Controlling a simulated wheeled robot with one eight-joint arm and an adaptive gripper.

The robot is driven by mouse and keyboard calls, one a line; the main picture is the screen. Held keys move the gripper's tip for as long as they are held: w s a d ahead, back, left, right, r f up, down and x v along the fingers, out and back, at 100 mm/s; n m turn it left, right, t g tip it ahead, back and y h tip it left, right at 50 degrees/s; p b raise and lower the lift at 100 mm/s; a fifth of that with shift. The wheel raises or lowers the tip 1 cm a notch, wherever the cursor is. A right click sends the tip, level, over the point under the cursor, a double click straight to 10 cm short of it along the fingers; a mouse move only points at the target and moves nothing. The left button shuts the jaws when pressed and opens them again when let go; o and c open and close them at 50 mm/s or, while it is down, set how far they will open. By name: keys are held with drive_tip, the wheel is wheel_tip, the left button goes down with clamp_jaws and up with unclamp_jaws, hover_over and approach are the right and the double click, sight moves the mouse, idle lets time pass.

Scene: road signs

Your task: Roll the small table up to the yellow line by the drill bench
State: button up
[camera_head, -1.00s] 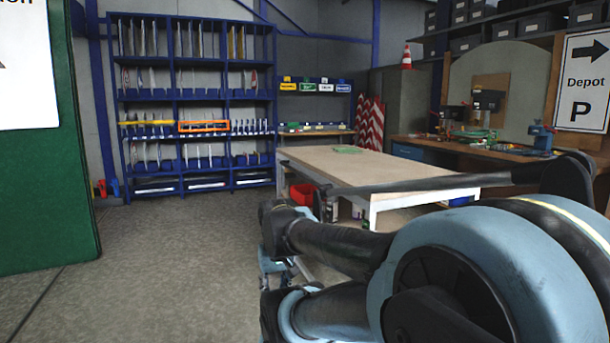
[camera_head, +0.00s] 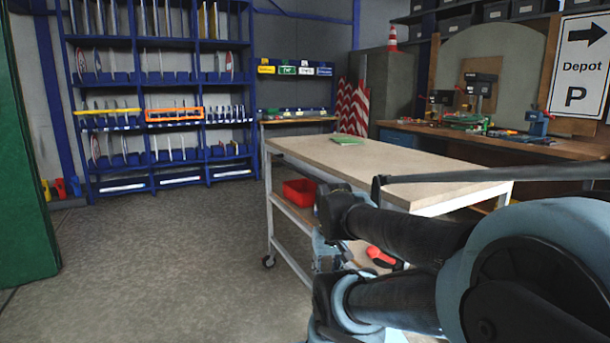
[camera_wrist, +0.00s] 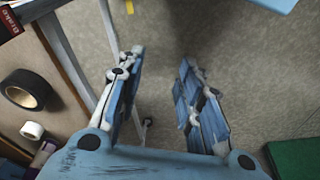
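The small table (camera_head: 400,165) has a pale wooden top, a white frame, castors and a lower shelf (camera_head: 296,215). It stands right of centre in the head view, partly hidden by my arm. The drill bench (camera_head: 500,140) with its drill presses is behind it at the right. My gripper is mostly hidden in the head view. In the wrist view my gripper (camera_wrist: 158,62) is open, with bare floor between its fingers. A white table bar (camera_wrist: 68,60) runs left of the fingers, apart from them. A small yellow strip (camera_wrist: 130,7) shows at the top; I cannot tell whether it is the line.
A red bin (camera_head: 300,192) sits on the lower shelf, and a green item (camera_head: 346,139) lies on the top. A blue sign rack (camera_head: 160,110) stands at the back left. A green panel (camera_head: 22,160) borders the left side. Floor (camera_head: 165,260) left of the table is clear.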

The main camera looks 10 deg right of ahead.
drive_tip(key=shift+o, duration=0.6)
drive_tip(key=w+d+r+n+h, duration=0.1)
drive_tip(key=w+d+r+h, duration=0.1)
drive_tip(key=w+r, duration=0.25)
drive_tip(key=w+d+r+n+h, duration=0.1)
drive_tip(key=w+d+r+h, duration=0.15)
drive_tip(key=w, duration=0.35)
drive_tip(key=n+t+h, duration=0.5)
drive_tip(key=t+h, duration=0.3)
approach(300, 172)
drive_tip(key=shift+y, duration=0.25)
drive_tip(key=x, duration=1.1)
drive_tip(key=shift+w+d, duration=0.2)
drive_tip(key=shift+w, duration=0.05)
